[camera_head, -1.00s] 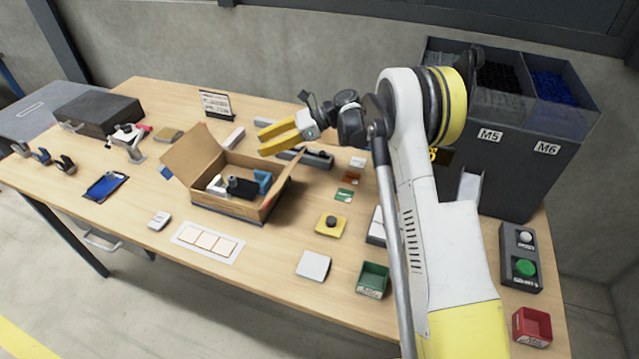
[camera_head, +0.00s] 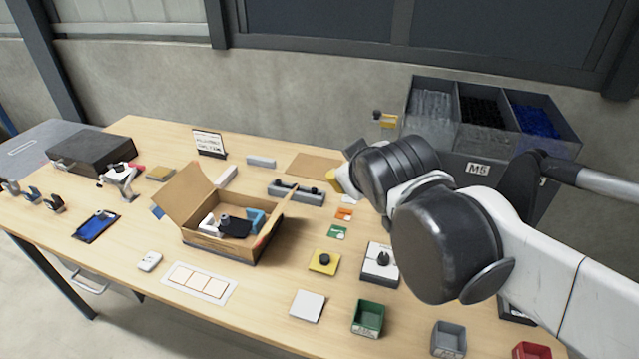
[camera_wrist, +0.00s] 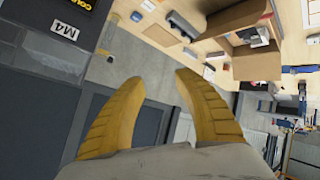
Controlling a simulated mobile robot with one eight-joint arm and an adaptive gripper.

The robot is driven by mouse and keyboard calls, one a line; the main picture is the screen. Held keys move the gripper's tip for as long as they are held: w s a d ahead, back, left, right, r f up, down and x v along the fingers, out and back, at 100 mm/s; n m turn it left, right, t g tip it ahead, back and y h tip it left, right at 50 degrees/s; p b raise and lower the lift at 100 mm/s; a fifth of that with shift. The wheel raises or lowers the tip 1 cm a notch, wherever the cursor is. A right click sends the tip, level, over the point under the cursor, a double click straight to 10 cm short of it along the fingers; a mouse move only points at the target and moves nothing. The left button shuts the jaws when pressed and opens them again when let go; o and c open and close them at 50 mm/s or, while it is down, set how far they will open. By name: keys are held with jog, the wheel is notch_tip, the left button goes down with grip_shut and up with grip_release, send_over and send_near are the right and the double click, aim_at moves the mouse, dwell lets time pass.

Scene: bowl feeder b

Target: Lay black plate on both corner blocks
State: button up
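An open cardboard box (camera_head: 222,247) stands mid-table. In it lie a black plate-like piece (camera_head: 236,229), a white angular block (camera_head: 209,223) and a blue angular block (camera_head: 257,217). The black piece lies between the two blocks, its lower side hidden; I cannot tell if it rests on them. My gripper is mostly hidden behind my arm in the head view, with a bit of yellow finger (camera_head: 333,181) showing. In the wrist view its yellow fingers (camera_wrist: 160,82) are spread with nothing between them. The box (camera_wrist: 256,62) shows there beyond the fingertips, upper right.
Dark feeder bins (camera_head: 480,130) stand right of the table's back. A grey fixture (camera_head: 296,192) lies behind the box. A yellow button pad (camera_head: 324,262), a white tile (camera_head: 308,305) and a green bin (camera_head: 368,318) are at front right. A black case (camera_head: 92,150) sits far left.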

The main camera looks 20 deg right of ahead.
jog(key=s+a+f+m+g+y, duration=0.2)
jog(key=s+a+f+m+g, duration=0.1)
jog(key=s+f, duration=0.6)
jog(key=s+a+g, duration=0.1)
jog(key=s, duration=0.2)
jog(key=shift+a+f+m, duration=0.2)
jog(key=shift+a+m, duration=0.1)
jog(key=shift+a, duration=0.05)
jog(key=shift+w, duration=0.1)
